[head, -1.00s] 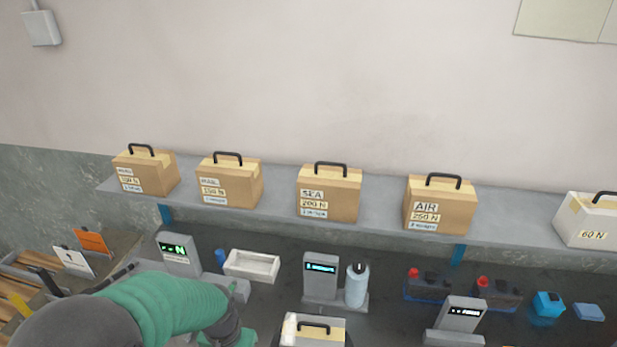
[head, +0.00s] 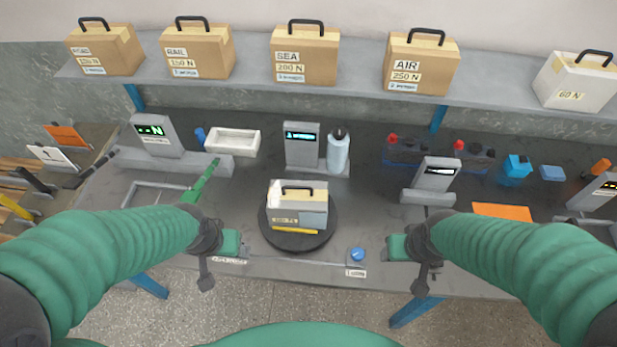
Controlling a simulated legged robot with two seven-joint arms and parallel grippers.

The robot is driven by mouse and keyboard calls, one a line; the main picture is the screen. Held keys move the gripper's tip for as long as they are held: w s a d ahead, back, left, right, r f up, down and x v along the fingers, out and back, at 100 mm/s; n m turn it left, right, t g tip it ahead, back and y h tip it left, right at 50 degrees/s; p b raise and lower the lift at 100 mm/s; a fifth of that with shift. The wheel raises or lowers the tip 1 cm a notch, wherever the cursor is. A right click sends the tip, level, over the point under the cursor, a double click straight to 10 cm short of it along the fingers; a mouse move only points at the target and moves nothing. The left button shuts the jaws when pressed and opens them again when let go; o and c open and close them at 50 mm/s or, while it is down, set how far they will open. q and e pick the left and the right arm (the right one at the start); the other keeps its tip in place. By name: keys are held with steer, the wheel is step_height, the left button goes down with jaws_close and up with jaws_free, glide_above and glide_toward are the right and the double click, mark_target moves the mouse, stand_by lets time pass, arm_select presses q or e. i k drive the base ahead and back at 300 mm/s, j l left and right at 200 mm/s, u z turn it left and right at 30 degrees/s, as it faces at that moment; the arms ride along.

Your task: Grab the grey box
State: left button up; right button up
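A grey box (head: 312,219) with a beige top, a dark handle and a label stands on a round dark turntable (head: 329,238) at the middle of the bench. My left gripper (head: 231,243) is left of the turntable, apart from the box. My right gripper (head: 397,247) is to the right of the turntable, also apart from it. Neither touches the box. The fingers are too small and end-on to show whether they are open.
Several tan boxes (head: 304,58) and a white box (head: 577,83) stand on the shelf (head: 255,80). Behind the turntable are a display unit (head: 301,145), a bottle (head: 338,152) and a white tray (head: 232,142). A blue button (head: 357,254) sits at the front edge.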

mark_target(302, 204)
steer(key=u, duration=0.85)
steer(key=i+j+z, duration=0.15)
steer(key=i+z, duration=0.3)
steer(key=i, duration=0.15)
